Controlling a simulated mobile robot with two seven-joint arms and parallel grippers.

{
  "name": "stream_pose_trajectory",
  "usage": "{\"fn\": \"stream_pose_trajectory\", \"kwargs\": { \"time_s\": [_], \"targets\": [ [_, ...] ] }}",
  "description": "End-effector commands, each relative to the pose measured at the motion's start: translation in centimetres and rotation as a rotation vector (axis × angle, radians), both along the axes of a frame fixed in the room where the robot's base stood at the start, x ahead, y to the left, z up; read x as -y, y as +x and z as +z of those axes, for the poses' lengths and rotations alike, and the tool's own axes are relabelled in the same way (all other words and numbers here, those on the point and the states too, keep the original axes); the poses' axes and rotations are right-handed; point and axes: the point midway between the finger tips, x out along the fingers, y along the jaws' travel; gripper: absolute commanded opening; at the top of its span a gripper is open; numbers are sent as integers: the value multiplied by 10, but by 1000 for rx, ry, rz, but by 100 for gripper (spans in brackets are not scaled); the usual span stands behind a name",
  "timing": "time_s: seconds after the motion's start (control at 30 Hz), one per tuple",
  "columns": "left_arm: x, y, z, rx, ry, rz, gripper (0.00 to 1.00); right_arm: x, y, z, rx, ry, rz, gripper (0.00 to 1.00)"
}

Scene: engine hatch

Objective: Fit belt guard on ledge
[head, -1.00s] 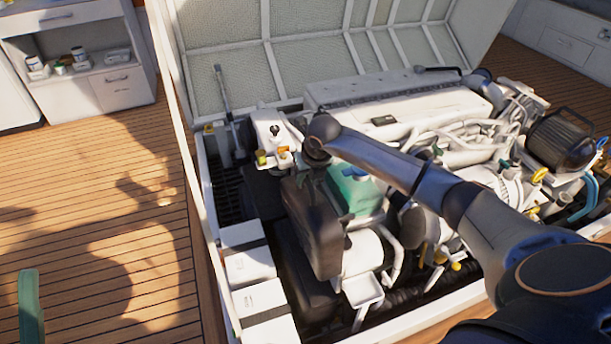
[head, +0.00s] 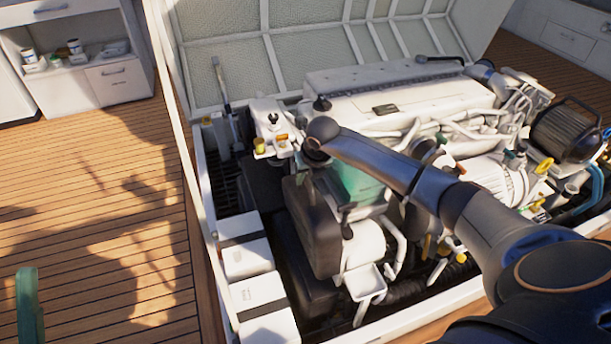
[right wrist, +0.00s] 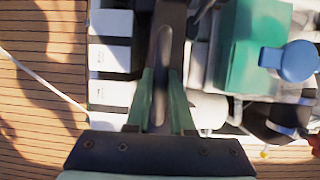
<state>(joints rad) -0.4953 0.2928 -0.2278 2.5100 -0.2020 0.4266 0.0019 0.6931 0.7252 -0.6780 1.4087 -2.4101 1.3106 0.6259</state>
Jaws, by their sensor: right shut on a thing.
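The belt guard (head: 313,228), a dark, tall, plate-like piece with rounded edges, hangs at the near end of the white engine in the head view. In the right wrist view the dark guard (right wrist: 168,25) has a long slot and runs between the green fingers of my right gripper (right wrist: 162,85), which is shut on it. In the head view my right arm hides that gripper's fingers. A small white bracket (head: 366,281) sticks out below and right of the guard; I cannot tell if it is the ledge, or whether the guard touches anything. A green finger of my left gripper (head: 28,300) shows at lower left.
A teal tank (head: 362,188) stands close right of the guard; its blue cap (right wrist: 290,62) shows in the wrist view. White boxes (head: 247,260) line the left of the bay. The hatch lid (head: 330,55) stands open behind. The wooden deck (head: 100,220) at left is clear.

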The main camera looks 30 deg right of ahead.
Motion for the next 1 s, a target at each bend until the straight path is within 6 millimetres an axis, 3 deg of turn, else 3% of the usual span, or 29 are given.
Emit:
{"fn": "stream_pose_trajectory", "kwargs": {
  "time_s": [0.9, 1.0],
  "targets": [
    [8, 2, -64, -35, 9, -33, 51, 0, 2, -67, 7, 2, 0, 0],
    [9, 2, -63, -39, 11, -31, 51, 5, 1, -66, 7, 0, -2, 0]
  ]
}}
